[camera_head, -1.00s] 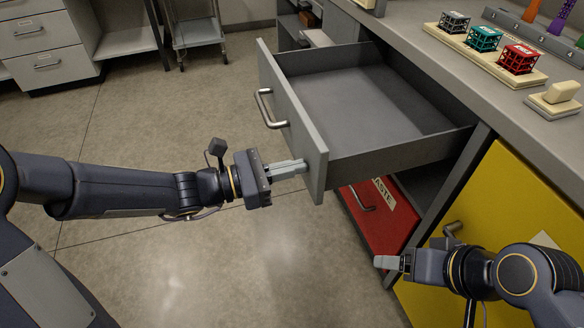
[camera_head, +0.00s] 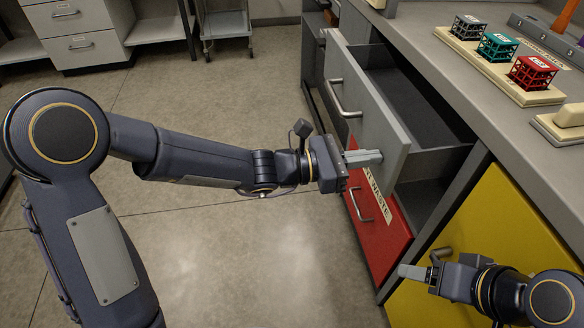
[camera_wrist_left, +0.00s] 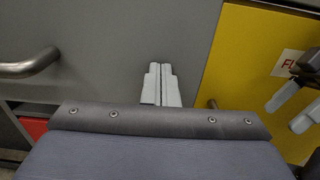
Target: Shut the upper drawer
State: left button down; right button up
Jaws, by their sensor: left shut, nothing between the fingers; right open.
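The upper drawer is grey with a bar handle (camera_head: 341,98) and stands partly open. Its front panel (camera_head: 372,110) stands out from the counter, and a strip of its empty inside (camera_head: 415,105) shows behind it. My left gripper (camera_head: 378,157) is shut and empty, its fingertips at the lower right part of the drawer front. In the left wrist view the closed fingers (camera_wrist_left: 162,75) point at the grey drawer front (camera_wrist_left: 110,50); contact looks likely but is hard to confirm. My right gripper (camera_head: 412,272) is in front of the yellow door, clear of the drawer.
A red lower drawer (camera_head: 375,225) with a waste label sits below. A yellow cabinet door (camera_head: 490,225) is to the right. The counter above holds black, teal and red lattice cubes (camera_head: 531,72) on a cream tray. The floor at left is open.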

aim_at(427, 151)
pick_arm(q)
jog(key=b+x, duration=0.2)
jog(key=x, duration=1.1)
jog(key=shift+d+r, duration=0.1)
jog(key=shift+r, duration=0.05)
